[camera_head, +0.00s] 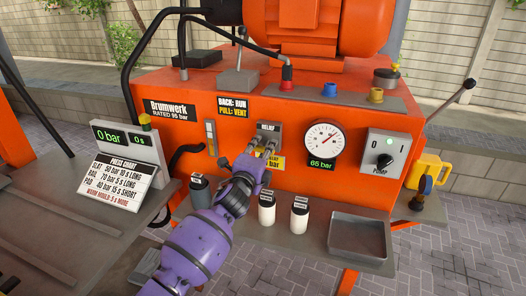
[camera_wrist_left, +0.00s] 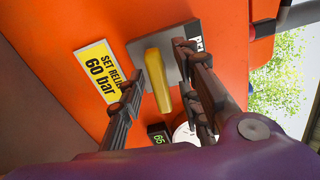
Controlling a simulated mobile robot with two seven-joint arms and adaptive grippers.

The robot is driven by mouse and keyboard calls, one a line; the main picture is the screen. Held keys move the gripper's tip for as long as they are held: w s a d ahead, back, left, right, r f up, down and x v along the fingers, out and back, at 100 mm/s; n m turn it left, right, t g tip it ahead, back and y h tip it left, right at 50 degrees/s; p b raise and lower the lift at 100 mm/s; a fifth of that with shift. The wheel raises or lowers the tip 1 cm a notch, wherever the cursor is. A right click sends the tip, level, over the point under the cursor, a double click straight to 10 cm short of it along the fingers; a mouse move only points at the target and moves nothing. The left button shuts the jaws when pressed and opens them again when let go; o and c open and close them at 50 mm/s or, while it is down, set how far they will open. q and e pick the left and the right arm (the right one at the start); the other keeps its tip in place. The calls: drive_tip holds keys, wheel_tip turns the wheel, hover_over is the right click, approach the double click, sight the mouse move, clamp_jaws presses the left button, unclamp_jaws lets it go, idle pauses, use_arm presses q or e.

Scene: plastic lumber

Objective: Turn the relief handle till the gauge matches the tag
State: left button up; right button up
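The relief handle, a yellow lever (camera_wrist_left: 158,80) on a grey plate (camera_wrist_left: 135,50), stands between my left gripper's (camera_wrist_left: 165,95) fingers in the left wrist view. The fingers are apart, with gaps visible on both sides of the lever. In the head view, my left gripper (camera_head: 263,148) reaches the plate labelled RELIEF and mostly hides the lever. The yellow tag (camera_wrist_left: 97,68) reads "SET RELI..." and 60 bar; the gripper partly covers it in the head view. The round gauge (camera_head: 323,140) has a green display (camera_head: 321,163) reading 65 bar. My right gripper is not in view.
A pump switch box (camera_head: 384,156) is right of the gauge. Several canisters (camera_head: 267,210) and an empty grey tray (camera_head: 357,238) sit on the shelf below. A press chart (camera_head: 122,184) and a 0 bar display (camera_head: 109,137) are at left. A lever (camera_head: 455,100) sticks out at right.

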use_arm(q)
drive_tip(key=shift+c, duration=0.2)
clamp_jaws()
drive_tip(key=shift+n, duration=0.3)
drive_tip(key=n, duration=0.2)
drive_tip(key=shift+n+p, duration=0.3)
drive_tip(key=shift+r+n, duration=0.1)
drive_tip(key=shift+n, duration=0.8)
drive_tip(key=n, duration=0.2)
drive_tip(key=shift+n+p, duration=0.35)
drive_tip(key=shift+n, duration=0.05)
drive_tip(key=n, duration=0.3)
drive_tip(key=shift+n+p, duration=0.45)
drive_tip(key=shift+n, duration=1.15)
